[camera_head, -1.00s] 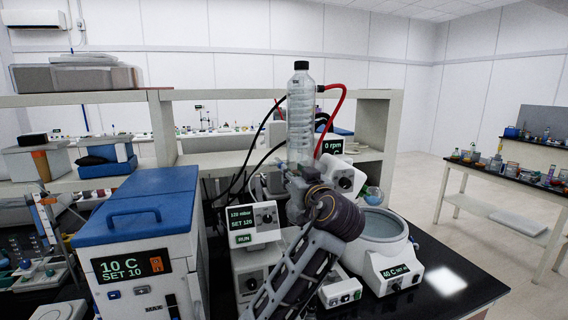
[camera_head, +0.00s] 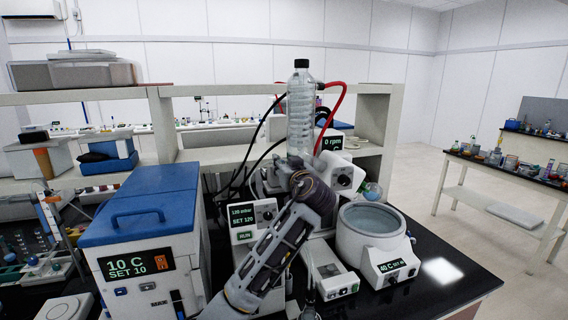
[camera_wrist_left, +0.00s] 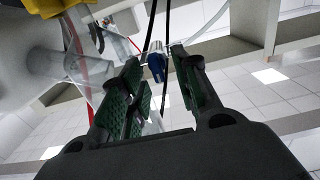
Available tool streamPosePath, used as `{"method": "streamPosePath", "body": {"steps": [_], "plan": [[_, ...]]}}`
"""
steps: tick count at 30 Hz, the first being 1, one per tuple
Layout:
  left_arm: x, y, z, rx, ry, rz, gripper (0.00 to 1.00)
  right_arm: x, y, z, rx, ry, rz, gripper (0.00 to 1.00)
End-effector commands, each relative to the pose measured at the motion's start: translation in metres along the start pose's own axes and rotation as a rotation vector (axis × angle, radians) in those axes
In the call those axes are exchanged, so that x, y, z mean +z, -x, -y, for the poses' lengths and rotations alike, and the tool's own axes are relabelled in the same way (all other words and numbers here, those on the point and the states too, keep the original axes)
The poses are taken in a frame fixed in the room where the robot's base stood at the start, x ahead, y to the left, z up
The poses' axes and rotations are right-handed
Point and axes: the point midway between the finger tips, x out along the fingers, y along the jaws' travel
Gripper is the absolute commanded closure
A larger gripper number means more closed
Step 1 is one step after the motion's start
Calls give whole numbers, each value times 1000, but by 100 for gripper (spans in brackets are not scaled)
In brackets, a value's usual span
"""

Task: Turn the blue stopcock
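The blue stopcock (camera_wrist_left: 155,66) is a small blue piece on a pale fitting near the top middle of the left wrist view. My left gripper (camera_wrist_left: 157,60) has green-padded fingers set apart, with the stopcock between or just beyond their tips. Clear gaps show on both sides of it, and no contact is visible. In the head view my left arm rises from the bottom to below the condenser (camera_head: 301,110). There my own wrist mostly hides the left gripper (camera_head: 287,166) and the stopcock is not visible. My right gripper is not in view.
A white heating bath (camera_head: 352,245) stands to the right of my left arm, and a blue-topped chiller (camera_head: 140,215) to the left. A controller box (camera_head: 252,216) is close behind the arm. Red and black hoses hang around the condenser. The black bench (camera_head: 450,285) is clear at right.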

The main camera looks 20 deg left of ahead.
Motion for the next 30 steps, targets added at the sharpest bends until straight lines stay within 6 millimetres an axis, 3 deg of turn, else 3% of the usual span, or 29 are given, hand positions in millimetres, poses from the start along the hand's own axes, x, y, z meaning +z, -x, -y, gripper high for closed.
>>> {"method": "streamPosePath", "body": {"steps": [5,12,30], "plan": [[0,0,0,0,0,0,69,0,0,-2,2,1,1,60],[1,0,0,0,-1,0,100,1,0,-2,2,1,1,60],[2,0,-1,0,-87,1,100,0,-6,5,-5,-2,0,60]]}}
